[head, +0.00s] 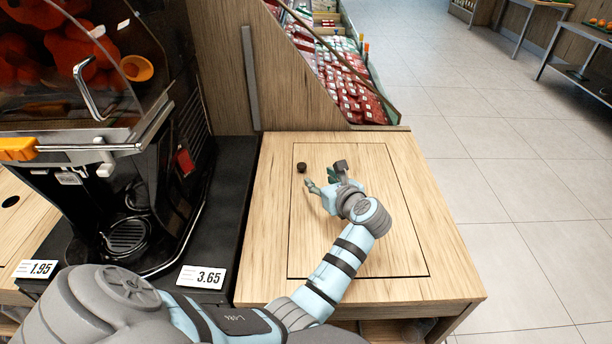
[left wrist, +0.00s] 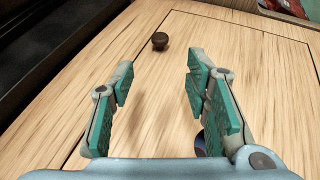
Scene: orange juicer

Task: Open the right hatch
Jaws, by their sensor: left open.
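The right hatch (head: 350,245) is a rectangular wooden panel set into the counter top, lying flush inside a thin dark outline. A small dark round knob (head: 301,167) stands near its far left corner. The knob also shows in the left wrist view (left wrist: 160,41), beyond the fingertips. My left gripper (head: 324,176) is over the far part of the hatch, with its green-padded fingers spread and nothing between them. In the left wrist view the open fingers (left wrist: 160,75) point toward the knob and are apart from it. My right gripper is not in view.
The orange juicer (head: 110,150) stands left of the hatch on a black base, with a 3.65 price card (head: 201,277) in front. A wooden partition (head: 285,75) and packaged goods (head: 345,85) are behind the counter. Open tiled floor (head: 500,180) lies to the right.

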